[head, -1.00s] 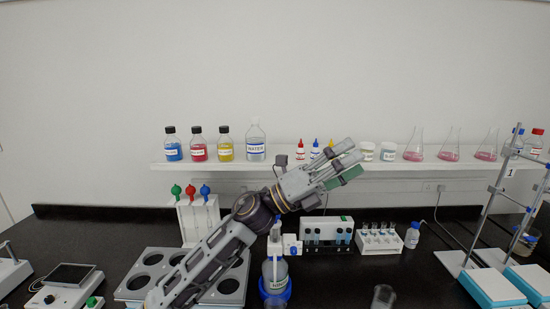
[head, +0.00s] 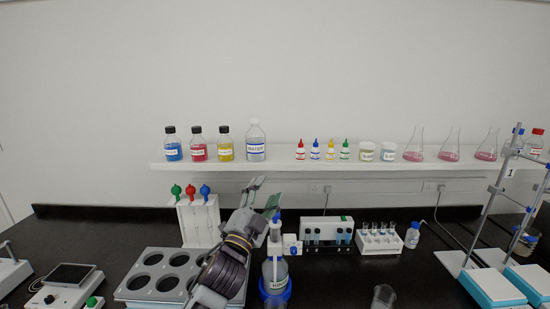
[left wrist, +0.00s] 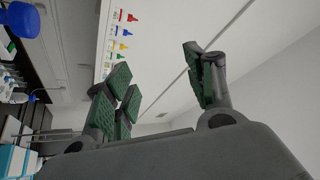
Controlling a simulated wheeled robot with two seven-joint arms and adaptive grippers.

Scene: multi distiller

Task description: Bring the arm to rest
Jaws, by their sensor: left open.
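My left gripper (head: 264,190) is in the head view, above the bench and pointing up, just right of the white rack with coloured tops. Its fingers with green pads are apart and hold nothing. In the left wrist view the open fingers (left wrist: 165,85) show with empty space between them, the shelf and wall behind. My right gripper is not in view.
A tube block (head: 327,236) and small rack (head: 379,240) stand further right. The wall shelf (head: 350,162) holds bottles and flasks.

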